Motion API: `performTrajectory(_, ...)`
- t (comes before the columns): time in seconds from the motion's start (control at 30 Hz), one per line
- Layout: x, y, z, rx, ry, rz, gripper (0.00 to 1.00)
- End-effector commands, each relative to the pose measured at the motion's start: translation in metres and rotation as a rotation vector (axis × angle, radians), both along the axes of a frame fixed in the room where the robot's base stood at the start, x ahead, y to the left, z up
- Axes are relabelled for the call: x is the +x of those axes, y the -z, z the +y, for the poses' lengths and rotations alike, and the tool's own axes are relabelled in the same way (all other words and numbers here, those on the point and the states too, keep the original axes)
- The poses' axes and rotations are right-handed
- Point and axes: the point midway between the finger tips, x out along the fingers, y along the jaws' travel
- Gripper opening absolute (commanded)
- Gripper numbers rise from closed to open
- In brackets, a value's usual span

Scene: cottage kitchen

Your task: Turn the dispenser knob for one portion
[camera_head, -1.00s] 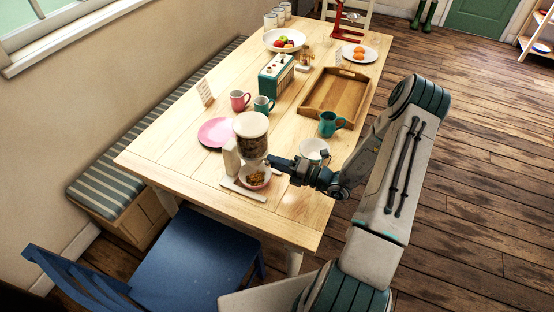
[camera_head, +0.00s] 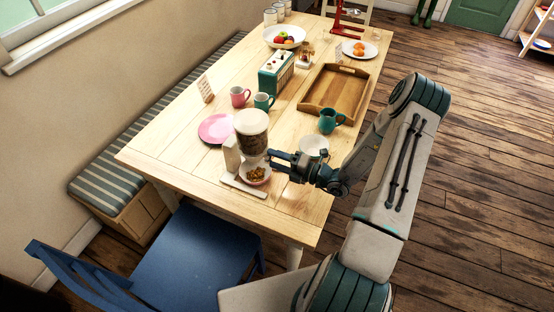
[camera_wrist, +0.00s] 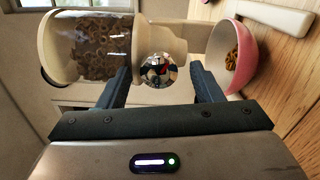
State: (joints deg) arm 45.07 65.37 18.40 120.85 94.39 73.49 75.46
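The cereal dispenser (camera_head: 251,125) stands upright at the near end of the table, with a clear hopper of brown cereal rings and a white base. In the wrist view its hopper (camera_wrist: 97,45) lies sideways on the left. Its round, shiny knob (camera_wrist: 157,70) appears between the two fingers of my gripper (camera_wrist: 160,72), with a gap on each side. My gripper (camera_head: 271,160) is open, at the right of the dispenser. A pink-and-white bowl (camera_head: 246,180) with some cereal in it sits under the spout. It also shows at the right of the wrist view (camera_wrist: 250,68).
A pink plate (camera_head: 215,129), a pink mug (camera_head: 239,96), teal mugs (camera_head: 330,121) and a white bowl (camera_head: 314,146) stand nearby. A blue chair (camera_head: 190,260) is at the table's near end.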

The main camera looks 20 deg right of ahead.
Motion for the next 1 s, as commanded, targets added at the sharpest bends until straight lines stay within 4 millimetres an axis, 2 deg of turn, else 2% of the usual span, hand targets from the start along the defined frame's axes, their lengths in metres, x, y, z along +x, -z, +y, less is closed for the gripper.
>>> performTrajectory(0.23, 0.0, -0.001, -0.001, 0.0, 0.001, -0.003, 0.59)
performTrajectory(0.37, -0.006, 0.0, -0.009, 0.0, 0.002, -0.003, 0.59)
performTrajectory(0.8, -0.066, 0.002, -0.081, -0.002, 0.005, -0.002, 0.59)
performTrajectory(1.0, -0.084, 0.0, -0.101, -0.001, 0.002, -0.002, 0.59)
